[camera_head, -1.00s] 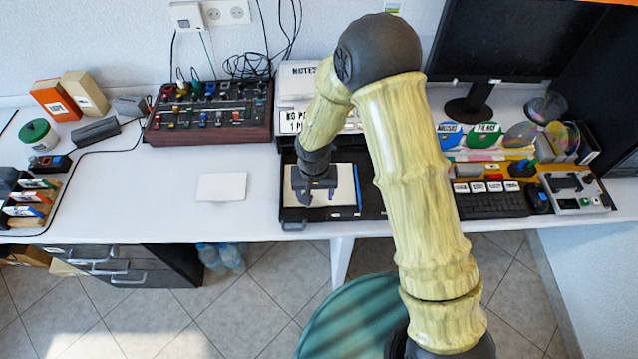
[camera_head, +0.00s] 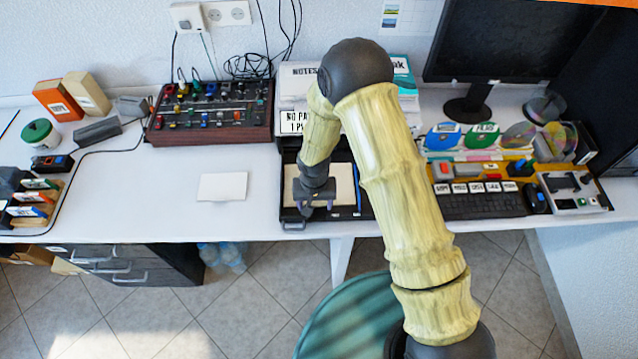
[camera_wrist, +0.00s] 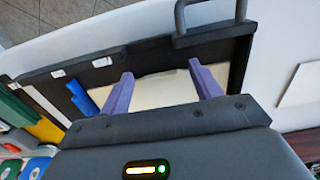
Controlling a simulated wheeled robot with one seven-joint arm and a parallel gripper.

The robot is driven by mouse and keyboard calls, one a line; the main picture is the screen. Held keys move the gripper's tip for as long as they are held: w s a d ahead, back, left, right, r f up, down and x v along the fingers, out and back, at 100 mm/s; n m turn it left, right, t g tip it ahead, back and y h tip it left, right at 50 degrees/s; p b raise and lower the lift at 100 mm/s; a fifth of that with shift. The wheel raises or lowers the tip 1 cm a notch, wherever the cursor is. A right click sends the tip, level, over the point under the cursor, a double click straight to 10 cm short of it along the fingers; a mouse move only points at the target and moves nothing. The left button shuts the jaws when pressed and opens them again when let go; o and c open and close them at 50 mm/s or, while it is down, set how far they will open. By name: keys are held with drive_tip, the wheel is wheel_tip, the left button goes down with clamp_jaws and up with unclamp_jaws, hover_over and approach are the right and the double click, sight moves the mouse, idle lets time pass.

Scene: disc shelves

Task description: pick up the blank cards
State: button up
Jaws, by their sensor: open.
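A stack of blank cream cards (camera_head: 344,190) lies in the open black tray (camera_head: 290,213). It also shows in the wrist view (camera_wrist: 160,92), partly hidden by my gripper. Another blank white card or stack (camera_head: 222,187) lies flat on the desk left of the tray; its edge shows at the right of the wrist view (camera_wrist: 302,86). My gripper (camera_head: 317,204) is over the left front part of the tray, pointing down. In the wrist view its two purple fingers (camera_wrist: 163,80) are apart, with the cream surface between them and nothing held. I cannot tell whether the fingertips touch the cards.
A blue pen-like thing (camera_head: 357,188) lies at the tray's right side. A labelled box (camera_head: 296,122) stands behind the tray. A control panel with knobs (camera_head: 208,120) is at the back left, a keyboard (camera_head: 480,205) at the right. The desk around the white card is clear.

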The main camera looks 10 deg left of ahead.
idle(0.4)
drive_tip(key=c, duration=1.1)
drive_tip(key=shift+r, duration=0.15)
wheel_tip(320, 180, up, 10)
drive_tip(key=b, duration=0.1)
